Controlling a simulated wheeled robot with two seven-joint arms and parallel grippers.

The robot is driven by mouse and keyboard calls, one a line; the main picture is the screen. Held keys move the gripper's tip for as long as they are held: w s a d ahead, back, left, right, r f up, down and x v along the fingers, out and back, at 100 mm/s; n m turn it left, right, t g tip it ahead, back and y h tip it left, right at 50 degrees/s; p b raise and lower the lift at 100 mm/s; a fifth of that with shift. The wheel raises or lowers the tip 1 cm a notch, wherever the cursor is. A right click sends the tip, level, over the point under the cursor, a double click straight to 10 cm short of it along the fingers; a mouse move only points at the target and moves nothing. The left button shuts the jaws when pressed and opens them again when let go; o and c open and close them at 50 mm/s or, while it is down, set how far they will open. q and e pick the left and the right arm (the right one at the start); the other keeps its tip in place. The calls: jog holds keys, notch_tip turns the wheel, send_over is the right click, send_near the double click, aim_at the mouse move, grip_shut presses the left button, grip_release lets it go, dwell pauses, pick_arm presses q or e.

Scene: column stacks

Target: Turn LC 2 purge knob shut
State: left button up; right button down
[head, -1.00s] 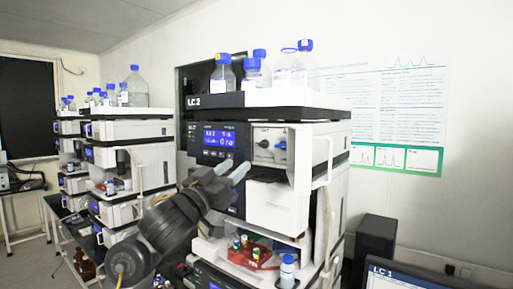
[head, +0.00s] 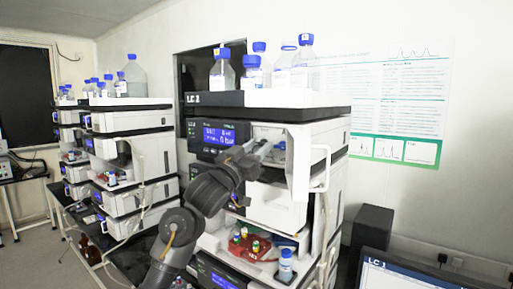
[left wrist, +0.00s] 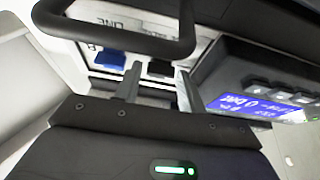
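The LC 2 stack (head: 230,99) stands in the middle of the head view, with a lit blue pressure display (head: 219,136) on its pump module. Right of the display is a recessed bay. My left gripper (head: 262,150) is at this bay, its fingers pointing in. In the left wrist view, the gripper (left wrist: 158,85) is open, with two fingers apart. A small black knob-like part (left wrist: 160,68) shows beyond and between the fingertips; contact cannot be told. A blue part (left wrist: 102,58) sits left of the fingers. Which is the purge knob, and its turn angle, are unclear. My right gripper is out of view.
A dark bar (left wrist: 120,35) crosses close to the fingers in the left wrist view. Bottles with blue caps (head: 259,47) stand on top of the stack. A red vial tray (head: 250,248) lies below. A second stack (head: 128,120) stands left; a monitor (head: 395,275) is at lower right.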

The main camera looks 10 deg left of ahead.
pick_arm(q)
jog(key=c, duration=0.7)
jog(key=shift+m, duration=0.5)
jog(key=m+g+h, duration=0.1)
jog(key=m, duration=0.1)
jog(key=m+h+b, duration=0.1)
jog(key=m, duration=0.1)
jog(key=shift+w+a+g, duration=0.1)
jog(key=shift+a+g, duration=0.05)
jog(key=shift+g, duration=0.25)
jog(key=m+g+h, duration=0.1)
jog(key=m, duration=0.2)
jog(key=m+g+h, duration=0.1)
jog(key=m, duration=0.2)
jog(key=shift+a+m+g+b, duration=0.1)
jog(key=shift+m+g+b, duration=0.2)
jog(key=shift+b, duration=0.05)
jog(key=m+g, duration=0.2)
jog(key=m, duration=0.3)
jog(key=shift+r, duration=0.2)
jog(key=m+g, duration=0.1)
jog(key=m, duration=0.2)
jog(key=m+g, duration=0.1)
jog(key=m, duration=0.1)
jog(key=shift+m+y+p, duration=0.35)
jog(key=shift+m+y, duration=0.05)
jog(key=o, duration=0.7)
jog(key=shift+r, duration=0.1)
